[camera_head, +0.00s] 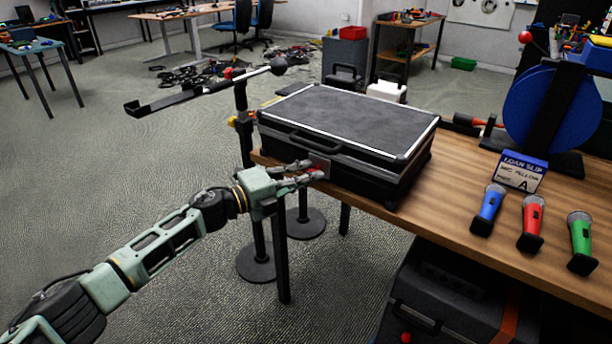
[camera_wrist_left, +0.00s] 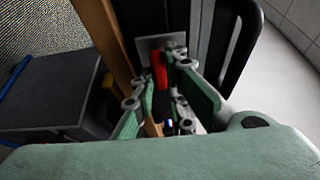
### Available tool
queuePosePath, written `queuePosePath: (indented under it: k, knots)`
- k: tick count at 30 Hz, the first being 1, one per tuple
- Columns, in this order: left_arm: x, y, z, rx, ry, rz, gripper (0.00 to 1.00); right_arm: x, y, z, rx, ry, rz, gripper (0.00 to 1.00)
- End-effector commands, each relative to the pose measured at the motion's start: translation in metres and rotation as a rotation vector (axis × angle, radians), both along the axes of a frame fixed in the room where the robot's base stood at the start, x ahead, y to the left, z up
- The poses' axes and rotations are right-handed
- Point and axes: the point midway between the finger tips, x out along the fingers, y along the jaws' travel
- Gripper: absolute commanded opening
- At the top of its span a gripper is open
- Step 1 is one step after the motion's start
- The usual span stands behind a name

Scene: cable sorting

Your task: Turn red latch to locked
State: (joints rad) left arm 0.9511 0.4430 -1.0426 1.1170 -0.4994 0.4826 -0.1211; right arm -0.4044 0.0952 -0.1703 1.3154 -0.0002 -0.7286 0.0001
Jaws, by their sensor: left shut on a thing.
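The red latch (camera_wrist_left: 159,72) sits on a grey metal plate (camera_wrist_left: 160,44) on the side of the black case. In the head view only a bit of the red latch (camera_head: 316,174) shows at the fingertips. The closed black case (camera_head: 352,118) lies on the wooden table. My left gripper (camera_head: 318,170) is at the case's front left corner, shut on the red latch. In the left wrist view the fingers (camera_wrist_left: 172,75) are around the latch and partly hide it. My right gripper is not in view.
Blue, red and green microphones (camera_head: 531,220) lie on the table (camera_head: 455,205) beside a loan slip sign (camera_head: 520,171). A blue cable reel (camera_head: 545,105) stands at the right. Black stands (camera_head: 256,262) are left of the table.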

Motion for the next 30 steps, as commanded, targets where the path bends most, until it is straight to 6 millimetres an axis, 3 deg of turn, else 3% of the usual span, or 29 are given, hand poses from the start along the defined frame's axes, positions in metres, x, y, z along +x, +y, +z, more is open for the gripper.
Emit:
queuePosePath:
  k: [4,5,11,23,30]
  knots:
    - [-0.001,0.0,-0.003,0.005,0.0,-0.002,0.0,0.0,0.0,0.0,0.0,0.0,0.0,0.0]
    - [-0.001,0.0,-0.003,0.005,0.0,-0.002,0.13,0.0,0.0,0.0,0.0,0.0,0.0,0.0]
    - [-0.001,0.0,-0.002,0.004,0.0,-0.002,0.31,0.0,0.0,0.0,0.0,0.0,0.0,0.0]
    - [-0.003,0.005,-0.001,0.001,0.001,0.0,0.31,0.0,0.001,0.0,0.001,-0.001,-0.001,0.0]
    - [-0.026,0.043,-0.002,0.004,0.001,0.001,0.31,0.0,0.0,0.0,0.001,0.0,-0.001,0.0]
